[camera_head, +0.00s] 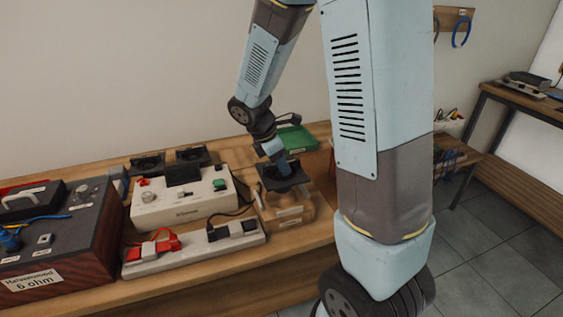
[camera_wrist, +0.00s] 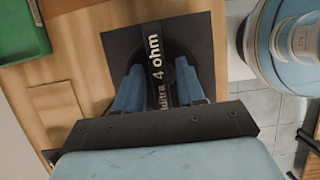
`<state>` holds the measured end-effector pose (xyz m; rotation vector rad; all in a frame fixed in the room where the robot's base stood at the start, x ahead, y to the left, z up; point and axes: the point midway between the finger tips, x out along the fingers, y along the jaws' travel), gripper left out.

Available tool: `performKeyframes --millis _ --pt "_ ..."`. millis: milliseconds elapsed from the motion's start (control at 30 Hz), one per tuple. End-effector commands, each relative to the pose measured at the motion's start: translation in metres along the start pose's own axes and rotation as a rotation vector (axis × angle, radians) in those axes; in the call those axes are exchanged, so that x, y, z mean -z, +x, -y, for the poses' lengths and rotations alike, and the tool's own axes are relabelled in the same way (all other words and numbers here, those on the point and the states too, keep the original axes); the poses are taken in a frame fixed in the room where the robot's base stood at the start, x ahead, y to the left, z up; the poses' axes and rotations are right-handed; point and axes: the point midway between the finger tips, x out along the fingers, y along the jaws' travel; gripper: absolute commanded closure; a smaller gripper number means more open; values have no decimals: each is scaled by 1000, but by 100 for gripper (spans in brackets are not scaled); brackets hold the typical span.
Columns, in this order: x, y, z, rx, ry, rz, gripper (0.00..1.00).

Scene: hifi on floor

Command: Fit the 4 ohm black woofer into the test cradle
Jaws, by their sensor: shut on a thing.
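The black 4 ohm woofer (camera_head: 296,180) has a square frame, and its "ultra 4 ohm" label shows in the wrist view (camera_wrist: 183,30). My gripper (camera_wrist: 160,88) is shut on the middle of the woofer, with a blue finger on each side of the label. In the head view my gripper (camera_head: 282,168) points down at it. The wooden test cradle (camera_head: 290,212) is directly below the woofer at the bench's right part. The woofer looks about level over it; I cannot tell whether it rests in the cradle or hangs just above. The cradle's inside is hidden.
A white tester box (camera_head: 180,207) and a power strip (camera_head: 190,254) stand left of the cradle. Two more black speakers (camera_head: 148,164) sit behind the box. A green tray (camera_head: 297,139) is behind the cradle. A dark "6 ohm" box (camera_head: 60,240) is far left.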

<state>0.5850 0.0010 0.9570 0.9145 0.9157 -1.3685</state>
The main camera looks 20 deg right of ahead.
Motion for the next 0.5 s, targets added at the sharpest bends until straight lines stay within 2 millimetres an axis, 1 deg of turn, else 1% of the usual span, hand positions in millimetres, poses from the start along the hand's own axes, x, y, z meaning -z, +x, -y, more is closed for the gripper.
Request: performKeyframes --millis 500 --pt "4 12 0 0 1 1 100"
